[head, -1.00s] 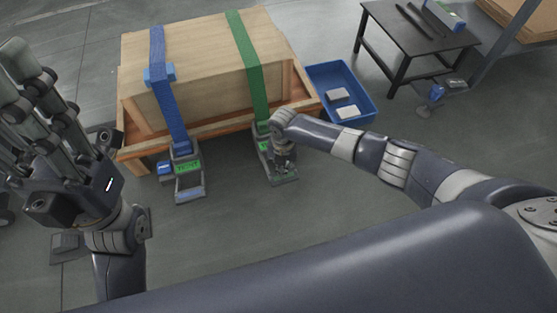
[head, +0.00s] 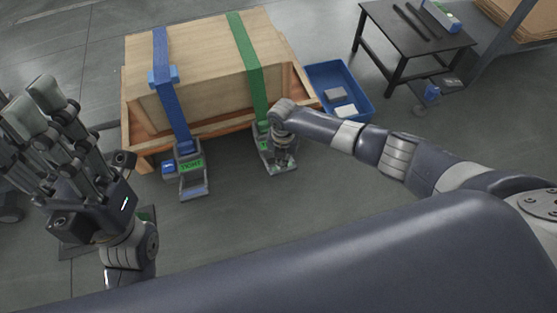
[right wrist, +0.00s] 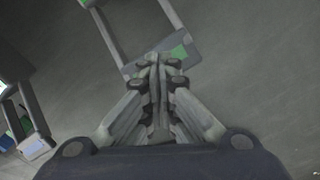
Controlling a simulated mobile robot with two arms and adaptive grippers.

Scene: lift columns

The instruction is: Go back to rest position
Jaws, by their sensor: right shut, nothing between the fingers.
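My right gripper (head: 281,162) is shut and empty, pointing down over the ratchet of the green strap (head: 247,60). In the right wrist view its fingertips (right wrist: 158,62) meet in front of the grey end bar (right wrist: 184,47) of the ratchet handle. I cannot tell whether they touch it. My left gripper (head: 32,103) is raised at the left, fingers up, apart and empty. A wooden crate (head: 205,60) sits on a pallet, bound by the green strap and a blue strap (head: 172,100). The blue strap's ratchet (head: 194,187) shows a green "TIGHT" label; the green strap's label is partly hidden.
A blue bin (head: 358,85) with small boxes stands right of the crate. A black table (head: 400,45) is at the back right, with a shelf beside it. Open grey floor (head: 230,225) lies in front of the pallet.

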